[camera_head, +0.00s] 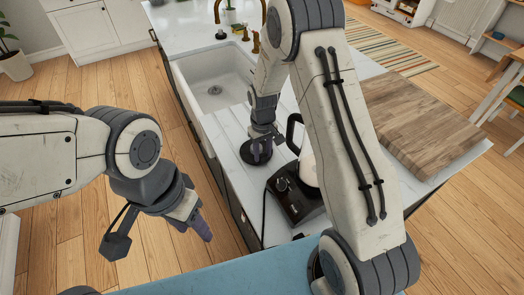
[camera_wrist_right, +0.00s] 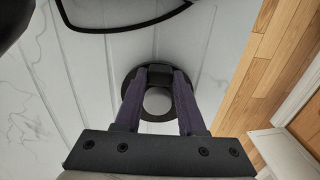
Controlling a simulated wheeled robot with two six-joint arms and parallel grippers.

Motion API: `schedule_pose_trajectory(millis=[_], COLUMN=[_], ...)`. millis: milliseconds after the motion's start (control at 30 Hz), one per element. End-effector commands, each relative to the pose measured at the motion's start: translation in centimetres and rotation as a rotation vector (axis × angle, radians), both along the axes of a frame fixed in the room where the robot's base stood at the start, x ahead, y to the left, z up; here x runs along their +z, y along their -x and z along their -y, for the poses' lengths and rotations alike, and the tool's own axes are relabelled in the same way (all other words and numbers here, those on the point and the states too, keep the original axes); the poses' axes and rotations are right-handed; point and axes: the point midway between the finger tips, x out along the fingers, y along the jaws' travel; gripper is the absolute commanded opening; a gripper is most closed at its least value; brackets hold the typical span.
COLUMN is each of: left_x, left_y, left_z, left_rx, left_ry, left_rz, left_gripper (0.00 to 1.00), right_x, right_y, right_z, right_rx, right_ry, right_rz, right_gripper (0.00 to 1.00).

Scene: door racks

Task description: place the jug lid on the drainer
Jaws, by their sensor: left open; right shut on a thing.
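The jug lid (camera_wrist_right: 156,113) is a dark disc with a pale middle. My right gripper (camera_wrist_right: 158,82) is shut on it. In the head view the lid (camera_head: 256,156) is under the right gripper (camera_head: 260,143), over the white worktop beside the sink. The drainer (camera_wrist_right: 62,88) is the grooved white surface; its grooves run left of and behind the lid. In the head view the drainer (camera_head: 222,130) lies just in front of the sink. I cannot tell whether the lid touches it. My left gripper (camera_head: 192,219) is open and empty over the floor, at lower left.
The white jug (camera_head: 308,166) with a black handle stands by a black appliance base (camera_head: 292,203), right of the lid. The sink (camera_head: 215,83) and brass tap (camera_head: 256,40) are behind. A wooden board (camera_head: 420,125) lies at right. The worktop edge drops to wooden floor.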

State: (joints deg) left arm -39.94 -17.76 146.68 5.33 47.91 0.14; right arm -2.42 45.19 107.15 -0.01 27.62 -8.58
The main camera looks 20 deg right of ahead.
Motion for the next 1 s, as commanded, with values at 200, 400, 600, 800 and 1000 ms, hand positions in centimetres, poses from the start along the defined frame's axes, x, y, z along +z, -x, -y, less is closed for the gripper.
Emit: schedule_pose_trajectory(millis=[200, 400, 600, 800, 1000], left_x=[-0.3, -0.2, -0.2, -0.6, -2.0], left_y=[0.0, 0.0, 0.0, 0.0, 0.0], left_z=[0.0, 0.0, 0.0, 0.0, 0.0], left_rx=[0.0, 0.0, 0.0, 0.0, 0.0], left_ry=[0.0, 0.0, 0.0, 0.0, 0.0], left_rz=[0.0, 0.0, 0.0, 0.0, 0.0], left_gripper=[0.5, 0.5, 0.5, 0.5, 0.5], right_x=[-0.4, -0.3, -0.2, 1.1, 5.2], right_y=[-0.1, 0.0, 0.0, -0.2, -0.2], right_z=[-0.1, -0.1, -0.1, -0.1, -0.1], right_rx=[0.001, 0.002, 0.002, 0.002, 0.001], right_ry=[0.0, 0.0, 0.0, 0.0, -0.001], right_rz=[0.001, 0.0, 0.0, 0.005, 0.009], right_gripper=[0.0, 0.69, 0.69, 0.69, 0.69])
